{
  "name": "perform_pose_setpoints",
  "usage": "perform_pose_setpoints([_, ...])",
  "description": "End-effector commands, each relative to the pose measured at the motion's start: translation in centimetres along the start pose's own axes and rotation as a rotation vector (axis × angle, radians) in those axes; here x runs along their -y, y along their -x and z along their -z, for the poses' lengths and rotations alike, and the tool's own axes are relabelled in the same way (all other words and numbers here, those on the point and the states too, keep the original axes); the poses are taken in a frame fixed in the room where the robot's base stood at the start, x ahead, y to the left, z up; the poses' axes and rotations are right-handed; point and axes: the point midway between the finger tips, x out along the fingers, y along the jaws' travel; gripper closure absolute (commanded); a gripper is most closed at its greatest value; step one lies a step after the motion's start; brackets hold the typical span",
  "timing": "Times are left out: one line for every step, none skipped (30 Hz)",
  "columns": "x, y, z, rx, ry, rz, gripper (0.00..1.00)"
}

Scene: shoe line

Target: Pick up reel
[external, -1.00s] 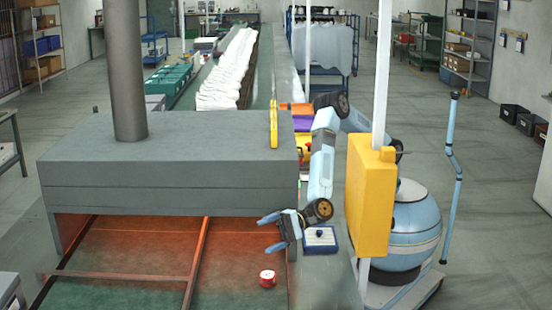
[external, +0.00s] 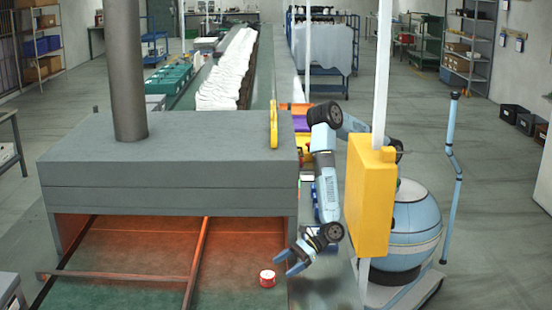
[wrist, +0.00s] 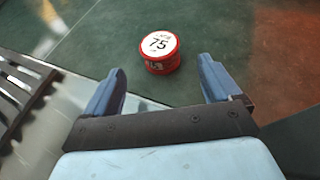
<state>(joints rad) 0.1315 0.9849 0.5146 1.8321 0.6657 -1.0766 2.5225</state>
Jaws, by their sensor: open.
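In the wrist view the reel lies beyond and between the fingertips of my gripper (wrist: 160,82), with nothing between the fingers.
The grey hood (external: 170,165) stands over the left part of the line, with an orange-lit opening and metal rails (external: 197,262). A yellow box (external: 369,195) on a white post stands close to my arm. Green surface around the reel is clear.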

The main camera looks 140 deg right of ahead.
Motion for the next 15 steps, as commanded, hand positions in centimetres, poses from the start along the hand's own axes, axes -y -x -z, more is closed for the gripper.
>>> perform_pose_setpoints([0.0,-0.4,0.0,0.0,-0.003,0.001,0.1])
perform_pose_setpoints([0.0,-0.6,0.0,0.0,-0.003,0.001,0.1])
perform_pose_setpoints([0.0,-1.0,0.1,-0.001,-0.003,0.001,0.1])
perform_pose_setpoints([0.0,-1.2,0.1,-0.001,-0.002,0.0,0.1])
perform_pose_setpoints([0.0,-1.5,0.1,-0.001,-0.002,0.0,0.1])
perform_pose_setpoints([0.0,-1.8,0.1,-0.001,-0.002,0.0,0.1])
perform_pose_setpoints([0.0,-2.1,0.1,0.0,-0.001,0.0,0.1])
perform_pose_setpoints([0.0,-2.4,0.1,0.0,-0.001,0.0,0.1])
perform_pose_setpoints([0.0,-2.9,0.0,0.001,-0.001,0.001,0.1])
perform_pose_setpoints([0.0,-3.4,0.0,0.001,-0.001,0.001,0.1])
perform_pose_setpoints([0.0,-3.8,0.1,0.0,-0.001,0.001,0.1])
perform_pose_setpoints([0.0,-4.5,0.1,0.0,-0.001,0.001,0.1])
perform_pose_setpoints([0.0,-4.9,0.1,0.0,0.0,0.001,0.1])
perform_pose_setpoints([0.0,-5.3,0.0,0.001,-0.001,0.001,0.1])
perform_pose_setpoints([0.0,-5.8,0.0,0.0,-0.001,0.001,0.1])
